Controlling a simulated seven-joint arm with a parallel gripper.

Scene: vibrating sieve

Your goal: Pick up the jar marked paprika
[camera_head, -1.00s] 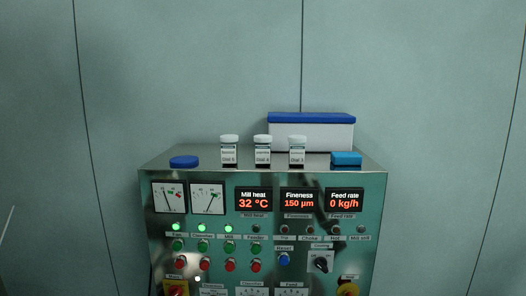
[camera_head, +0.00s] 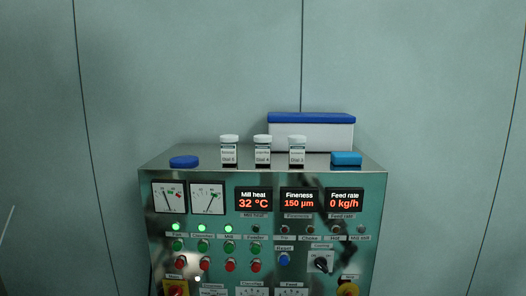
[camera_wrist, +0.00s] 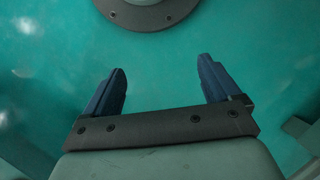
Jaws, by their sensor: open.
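Three small jars with white lids and dark contents stand upright in a row on top of the steel cabinet (camera_head: 215,160): the left jar (camera_head: 229,152), the middle jar (camera_head: 262,152) and the right jar (camera_head: 297,152). Their labels are too small to read surely, so I cannot tell which is marked paprika. My gripper (camera_wrist: 160,82) shows only in the wrist view. Its two blue fingers are spread apart with nothing between them. No jar shows in that view, and the gripper is outside the head view.
A white box with a blue lid (camera_head: 312,132) stands behind the right jar. A round blue lid (camera_head: 184,162) lies at the left of the cabinet top, and a small blue box (camera_head: 346,159) at the right. The front panel carries gauges, displays, buttons and knobs.

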